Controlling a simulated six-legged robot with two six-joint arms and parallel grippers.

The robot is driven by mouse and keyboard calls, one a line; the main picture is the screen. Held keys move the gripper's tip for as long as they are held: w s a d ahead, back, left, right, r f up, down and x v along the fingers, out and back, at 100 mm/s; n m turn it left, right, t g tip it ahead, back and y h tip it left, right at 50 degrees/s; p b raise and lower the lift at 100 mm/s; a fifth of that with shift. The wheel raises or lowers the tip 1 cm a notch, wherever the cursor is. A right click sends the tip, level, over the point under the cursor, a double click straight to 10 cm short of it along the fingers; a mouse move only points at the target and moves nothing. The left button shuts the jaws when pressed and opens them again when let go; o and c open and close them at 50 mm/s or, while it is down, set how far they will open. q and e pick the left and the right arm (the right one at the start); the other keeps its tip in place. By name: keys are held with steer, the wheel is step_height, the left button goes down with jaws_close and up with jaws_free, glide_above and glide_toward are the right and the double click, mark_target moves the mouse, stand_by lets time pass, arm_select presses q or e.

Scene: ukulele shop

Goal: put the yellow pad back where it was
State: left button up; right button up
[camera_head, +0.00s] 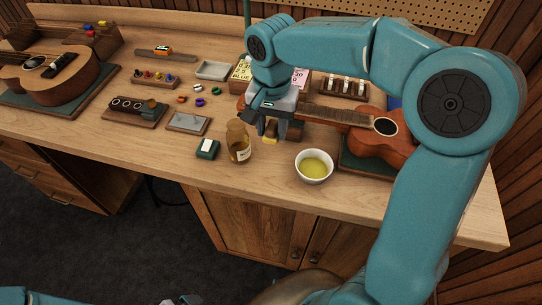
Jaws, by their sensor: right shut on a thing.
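My right gripper (272,135) points down over the bench, between the glass jar and the red ukulele. It is shut on the yellow pad (270,140), of which a small part shows at the fingertips. I cannot tell whether the pad touches the bench. A white bowl with yellow liquid (314,167) stands in front and to the right of the gripper. The brown glass jar (239,142) stands just left of it.
A red ukulele (380,140) lies on a green mat at right, its neck behind my right gripper. The front left bench strip is clear.

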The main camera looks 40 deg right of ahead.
glide_toward(271, 164)
step_height(271, 164, down, 5)
steer(key=shift+f, duration=0.2)
steer(key=shift+d+f, duration=0.1)
steer(key=shift+f, duration=0.2)
steer(key=shift+f, duration=0.1)
steer(key=o, duration=0.9)
steer(key=shift+o, duration=0.2)
